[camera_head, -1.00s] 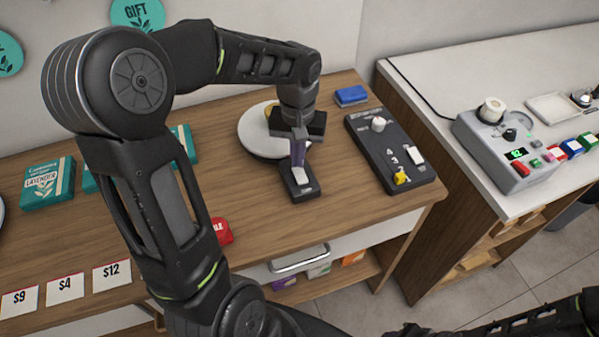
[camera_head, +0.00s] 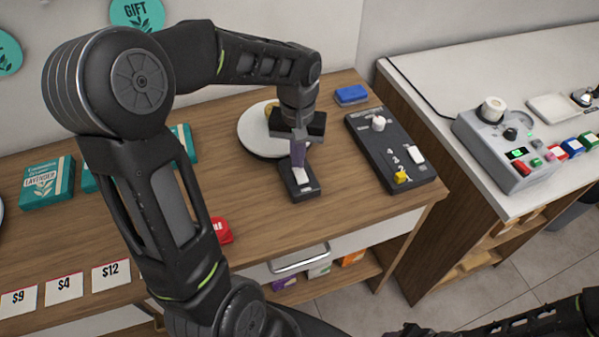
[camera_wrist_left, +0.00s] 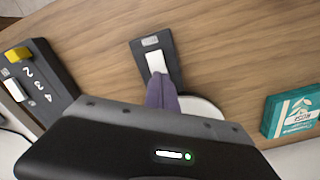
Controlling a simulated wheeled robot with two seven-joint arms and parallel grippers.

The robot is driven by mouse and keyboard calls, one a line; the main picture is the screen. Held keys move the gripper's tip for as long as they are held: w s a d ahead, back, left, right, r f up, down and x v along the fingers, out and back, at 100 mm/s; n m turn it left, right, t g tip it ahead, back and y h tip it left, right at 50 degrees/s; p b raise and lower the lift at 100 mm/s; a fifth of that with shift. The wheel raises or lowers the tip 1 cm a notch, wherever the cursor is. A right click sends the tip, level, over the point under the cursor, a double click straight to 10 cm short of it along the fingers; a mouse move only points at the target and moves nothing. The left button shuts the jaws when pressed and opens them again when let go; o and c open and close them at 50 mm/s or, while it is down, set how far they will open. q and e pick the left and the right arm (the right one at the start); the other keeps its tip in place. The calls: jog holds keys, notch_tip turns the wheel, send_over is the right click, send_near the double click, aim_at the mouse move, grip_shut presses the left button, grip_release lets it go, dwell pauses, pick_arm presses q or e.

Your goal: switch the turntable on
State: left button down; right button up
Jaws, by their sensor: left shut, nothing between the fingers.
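The turntable is a white round plate (camera_head: 258,130) on the wooden counter. A dark switch box (camera_head: 303,190) with a white rocker (camera_head: 301,175) sits at its front edge. My left gripper (camera_head: 298,165) points down over this box, its purple fingers shut with nothing between them. The fingertips are at the rocker's plate-side end; I cannot tell whether they touch it. In the left wrist view the rocker (camera_wrist_left: 156,62) shows just past the fingertips (camera_wrist_left: 160,82), and the gripper body hides most of the plate (camera_wrist_left: 203,108).
A dark control panel (camera_head: 372,150) with a white knob, a white switch and a yellow piece lies to the right. A blue block (camera_head: 351,95) lies behind. A red item (camera_head: 221,231) and teal boxes (camera_head: 47,183) are on the left. Bare wood lies in front of the switch box.

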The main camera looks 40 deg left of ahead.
pick_arm(q)
jog(key=shift+f+b, duration=0.55)
jog(key=shift+f, duration=0.2)
jog(key=shift+r, duration=0.15)
jog(key=shift+r+p, duration=2.65)
jog(key=shift+r, duration=0.75)
